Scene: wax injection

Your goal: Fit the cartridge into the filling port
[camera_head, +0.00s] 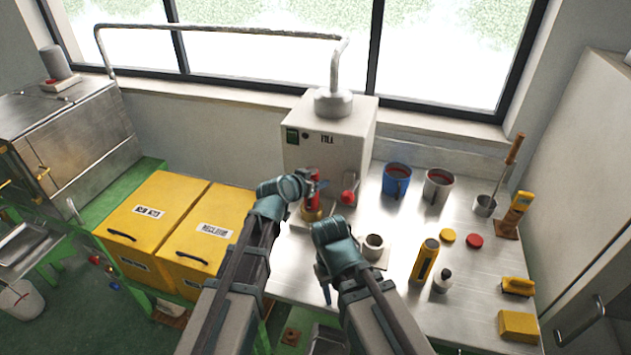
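A red cartridge (312,201) stands upright at the front of the beige machine (330,140), just above a brass-coloured base that looks like the filling port (312,214). Whether the cartridge is seated in it cannot be made out. My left gripper (316,184) reaches in from the left with its fingers across the upper part of the cartridge and appears shut on it. My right gripper (325,287) points down near the front edge of the steel bench, apart from the cartridge; its finger gap is hidden and no held thing shows.
A red-knobbed handle (348,191) sits right of the cartridge. A small cup (374,246) stands close to my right gripper. A blue pot (396,180), grey pot (438,187) and yellow tube (425,258) stand farther right on the bench (468,310). Yellow bins (153,215) are at left.

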